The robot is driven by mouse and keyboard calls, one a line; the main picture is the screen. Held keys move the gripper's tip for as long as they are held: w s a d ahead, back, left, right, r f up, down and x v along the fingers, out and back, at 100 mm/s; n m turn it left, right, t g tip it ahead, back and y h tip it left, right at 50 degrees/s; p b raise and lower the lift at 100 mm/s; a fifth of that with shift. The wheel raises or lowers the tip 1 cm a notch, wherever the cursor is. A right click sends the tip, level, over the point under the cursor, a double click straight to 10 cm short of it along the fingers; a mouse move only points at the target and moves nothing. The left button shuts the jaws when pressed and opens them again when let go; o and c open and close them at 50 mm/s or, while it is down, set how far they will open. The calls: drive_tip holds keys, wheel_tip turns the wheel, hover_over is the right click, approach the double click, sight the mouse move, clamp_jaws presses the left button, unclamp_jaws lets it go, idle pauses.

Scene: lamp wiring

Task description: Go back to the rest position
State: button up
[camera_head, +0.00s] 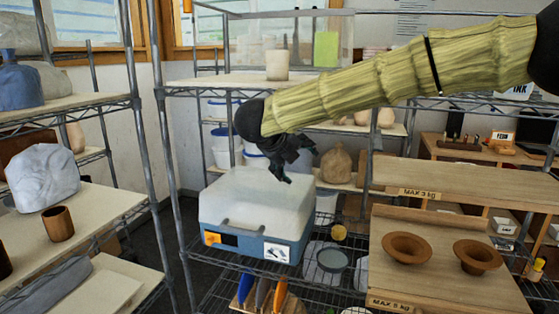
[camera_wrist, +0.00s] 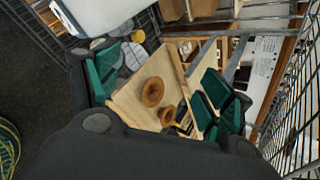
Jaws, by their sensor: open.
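My gripper (camera_head: 299,165) is dark and hangs at the end of my sleeved arm in the head view. It is in the air above the white lid of a blue and white box (camera_head: 258,205), apart from it as far as I can tell. In the wrist view my gripper (camera_wrist: 160,92) shows its green finger pads spread wide apart with nothing held between them. Beyond the fingers lie two brown bowls on a wooden board. A rest position is not marked in either view.
The brown bowls (camera_head: 407,248) (camera_head: 478,257) sit on a wooden shelf board (camera_head: 440,283) at the right. Shelf posts (camera_head: 157,130) and a wire rack (camera_head: 225,292) stand close by. A left shelf holds a brown cup (camera_head: 58,224). A beige cup (camera_head: 277,65) stands on a higher shelf.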

wheel_tip(320, 180, down, 16)
drive_tip(key=d+n+t, duration=0.1)
drive_tip(key=d+n, duration=0.1)
drive_tip(key=n, duration=0.3)
drive_tip(key=s+d+f+n+y, duration=0.15)
drive_tip(key=s+f+n, duration=0.25)
drive_tip(key=f, duration=0.6)
drive_tip(key=s+d+f+n+g, duration=0.15)
drive_tip(key=s+f+n, duration=0.25)
drive_tip(key=f, duration=0.6)
drive_tip(key=s+d+f+n+t+y, duration=0.1)
drive_tip(key=s+d+f+n, duration=0.25)
drive_tip(key=f, duration=0.65)
drive_tip(key=s+d+f+n+g+y, duration=0.25)
drive_tip(key=s+f+n, duration=0.25)
drive_tip(key=s+f, duration=0.5)
drive_tip(key=s+d+f+n+g, duration=0.2)
drive_tip(key=s, duration=0.7)
drive_tip(key=s+d+f+n+g, duration=0.2)
drive_tip(key=s+f+n, duration=0.1)
drive_tip(key=s, duration=0.7)
drive_tip(key=s+d+f+n+g, duration=0.2)
drive_tip(key=s+d, duration=0.1)
drive_tip(key=s, duration=0.7)
drive_tip(key=shift+s+f+n, duration=0.15)
drive_tip(key=shift+f+n, duration=0.2)
